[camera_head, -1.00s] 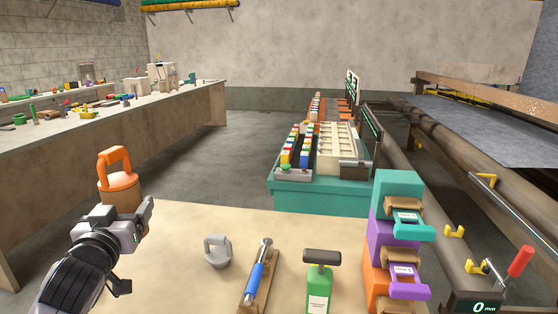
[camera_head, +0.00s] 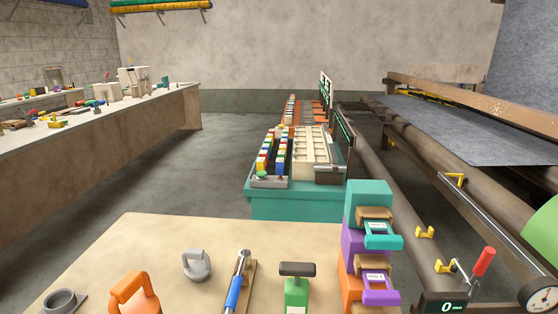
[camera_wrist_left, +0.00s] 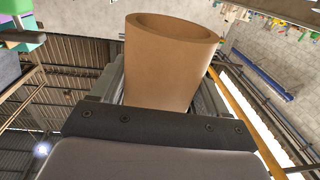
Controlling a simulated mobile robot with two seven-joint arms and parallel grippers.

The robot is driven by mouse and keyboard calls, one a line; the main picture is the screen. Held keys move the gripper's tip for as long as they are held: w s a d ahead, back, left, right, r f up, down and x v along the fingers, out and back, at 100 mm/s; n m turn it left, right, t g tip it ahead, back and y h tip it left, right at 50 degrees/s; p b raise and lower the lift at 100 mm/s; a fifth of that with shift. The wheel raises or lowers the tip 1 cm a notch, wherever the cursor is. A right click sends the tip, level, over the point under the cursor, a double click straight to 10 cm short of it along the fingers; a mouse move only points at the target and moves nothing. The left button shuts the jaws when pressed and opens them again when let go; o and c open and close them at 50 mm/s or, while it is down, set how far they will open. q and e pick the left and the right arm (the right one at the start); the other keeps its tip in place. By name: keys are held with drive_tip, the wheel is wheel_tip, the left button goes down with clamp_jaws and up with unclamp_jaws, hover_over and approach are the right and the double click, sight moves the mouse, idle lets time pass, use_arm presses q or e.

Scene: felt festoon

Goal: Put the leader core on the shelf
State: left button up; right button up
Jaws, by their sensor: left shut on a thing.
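In the left wrist view my left gripper (camera_wrist_left: 155,110) is shut on a tan, hollow tube (camera_wrist_left: 168,65), which I take to be the leader core. Its open round end faces away from the gripper, and its inner end is hidden by the gripper body. The left gripper does not show in the head view. My right gripper is in neither view. I cannot pick out a shelf for certain.
A tan table (camera_head: 130,240) is in front, with an orange-handled piece (camera_head: 132,292), grey-handled weight (camera_head: 196,265), blue-handled tool (camera_head: 235,290), green block (camera_head: 297,292) and stacked coloured cases (camera_head: 366,195). A long bench (camera_head: 110,125) stands left; grey floor lies between.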

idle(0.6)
use_arm(q)
drive_tip(key=w+a+r+n+y+b, duration=0.2)
drive_tip(key=w+a+r+y+b, duration=0.1)
drive_tip(key=w+a+r, duration=0.8)
drive_tip(key=shift+w+a+r+n+g+y+b, duration=0.15)
drive_tip(key=shift+w+a+n+g+y+b, duration=0.2)
drive_tip(key=shift+w+a+y, duration=0.6)
drive_tip(key=shift+w+a+h, duration=0.15)
drive_tip(key=shift+w+h, duration=0.1)
